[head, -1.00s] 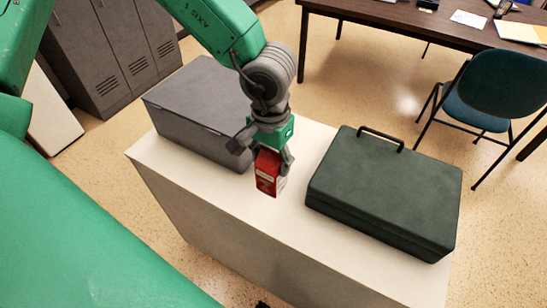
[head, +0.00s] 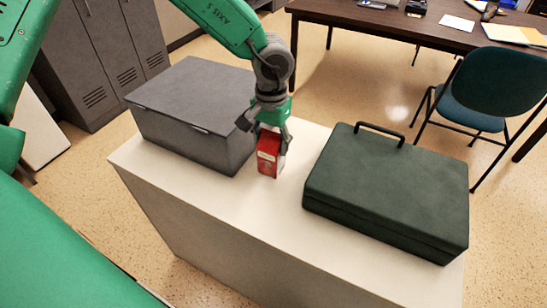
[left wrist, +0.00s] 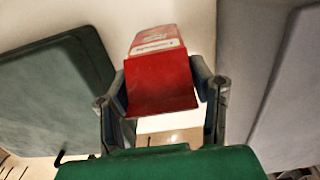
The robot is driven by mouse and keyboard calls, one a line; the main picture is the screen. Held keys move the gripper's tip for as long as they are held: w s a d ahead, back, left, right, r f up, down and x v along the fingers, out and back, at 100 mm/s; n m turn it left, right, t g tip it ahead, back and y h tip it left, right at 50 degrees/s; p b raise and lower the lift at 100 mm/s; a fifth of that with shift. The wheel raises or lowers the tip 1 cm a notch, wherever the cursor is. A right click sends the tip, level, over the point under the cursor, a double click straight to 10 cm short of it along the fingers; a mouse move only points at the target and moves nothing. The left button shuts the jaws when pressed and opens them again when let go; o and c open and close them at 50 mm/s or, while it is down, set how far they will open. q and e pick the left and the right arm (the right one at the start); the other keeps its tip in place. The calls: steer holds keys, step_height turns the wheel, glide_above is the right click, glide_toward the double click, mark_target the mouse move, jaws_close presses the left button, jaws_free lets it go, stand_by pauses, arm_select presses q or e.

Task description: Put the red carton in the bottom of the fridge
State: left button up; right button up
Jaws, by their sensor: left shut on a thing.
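The red carton (head: 268,153) is a small red box with a white label band, upright between the grey box and the green case. My left gripper (head: 270,135) is shut on it from above, over the white counter. In the left wrist view the carton (left wrist: 160,85) sits between both fingers of my left gripper (left wrist: 162,100). I cannot tell whether its base touches the counter. The fridge is not clearly identifiable in these views. My right gripper is not in view.
The white counter (head: 240,215) holds a grey metal box (head: 185,110) on the left and a dark green case (head: 385,190) on the right. Behind are grey lockers (head: 110,60), a desk (head: 400,22) and a chair (head: 490,90). The counter's front strip is clear.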

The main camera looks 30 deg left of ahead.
mark_target(272, 155)
arm_select(q)
steer(key=f, duration=0.4)
steer(key=shift+d+f+b, duration=0.1)
steer(key=shift+d+b, duration=0.15)
steer(key=shift+b, duration=0.05)
steer(key=o, duration=1.4)
steer(key=shift+a+f, duration=0.1)
